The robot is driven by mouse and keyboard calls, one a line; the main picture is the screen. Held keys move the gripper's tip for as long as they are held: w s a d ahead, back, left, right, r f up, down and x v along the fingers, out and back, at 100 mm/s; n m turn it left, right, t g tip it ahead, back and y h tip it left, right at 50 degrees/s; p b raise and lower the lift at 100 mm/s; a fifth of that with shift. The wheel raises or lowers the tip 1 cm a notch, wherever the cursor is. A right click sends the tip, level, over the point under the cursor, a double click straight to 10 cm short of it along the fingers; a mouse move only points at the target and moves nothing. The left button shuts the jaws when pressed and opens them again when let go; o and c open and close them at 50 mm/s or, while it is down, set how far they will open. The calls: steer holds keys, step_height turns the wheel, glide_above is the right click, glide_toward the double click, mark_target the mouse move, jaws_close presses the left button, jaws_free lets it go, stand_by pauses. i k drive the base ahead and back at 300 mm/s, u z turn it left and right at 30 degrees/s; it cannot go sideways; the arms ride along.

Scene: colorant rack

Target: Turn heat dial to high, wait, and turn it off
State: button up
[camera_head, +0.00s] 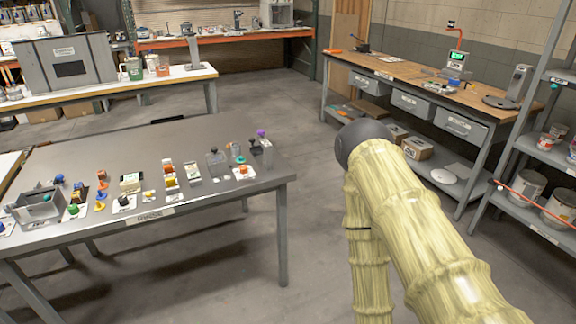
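I cannot make out a heat dial in this view. A small device with a lit green screen (457,56) stands on the wooden-topped bench (395,66) at the back right, but it is too small to show whether it has a dial. My arm, in a pale yellow ribbed cover, rises from the lower right to a dark joint, and a second section runs down out of the picture. My gripper is not in view.
A grey table (100,152) at left holds a row of small coloured parts and fixtures. A white-topped bench (130,84) stands behind it. A shelf rack (520,205) with cans stands at right. Open concrete floor (275,105) lies between the tables.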

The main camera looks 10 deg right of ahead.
mark_target(244, 168)
steer(key=z, duration=0.35)
steer(key=i, duration=0.6)
steer(key=u, duration=1.15)
